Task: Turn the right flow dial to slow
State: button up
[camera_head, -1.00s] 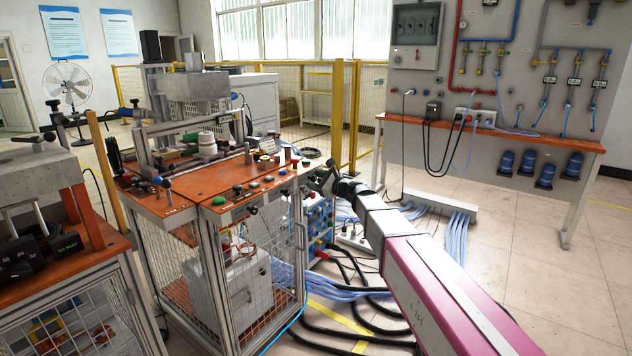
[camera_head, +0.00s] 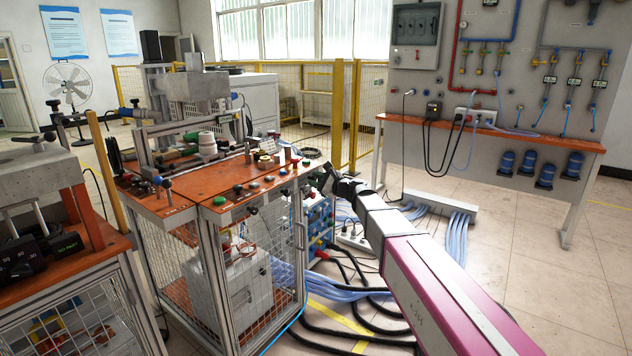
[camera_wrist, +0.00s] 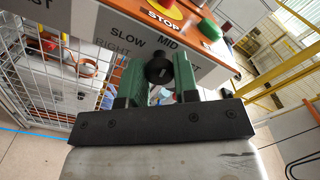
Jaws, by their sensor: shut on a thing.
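The right flow dial (camera_wrist: 159,68) is a round black knob on the grey front panel in the wrist view. The printed words RIGHT, SLOW and MID stand above and to the left of it; the label further right is only partly seen. My gripper (camera_wrist: 158,75) has its two green fingers on either side of the knob and is shut on it. The dial's pointer direction cannot be made out clearly. In the head view my gripper (camera_head: 326,176) is at the right front corner of the orange-topped bench, and the dial is hidden there.
A red STOP button (camera_wrist: 165,5) on a yellow base and a green button (camera_wrist: 207,28) sit on the bench top (camera_head: 243,205) above the dial. The mesh cage (camera_wrist: 50,60) is close on the left. Cables (camera_head: 350,290) lie on the floor below.

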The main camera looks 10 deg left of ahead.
jog(key=shift+n, duration=5)
jog(key=o, duration=0.9)
jog(key=shift+d, duration=0.1)
jog(key=v, duration=1)
jog(key=shift+s+d, duration=0.15)
jog(key=shift+d, duration=0.2)
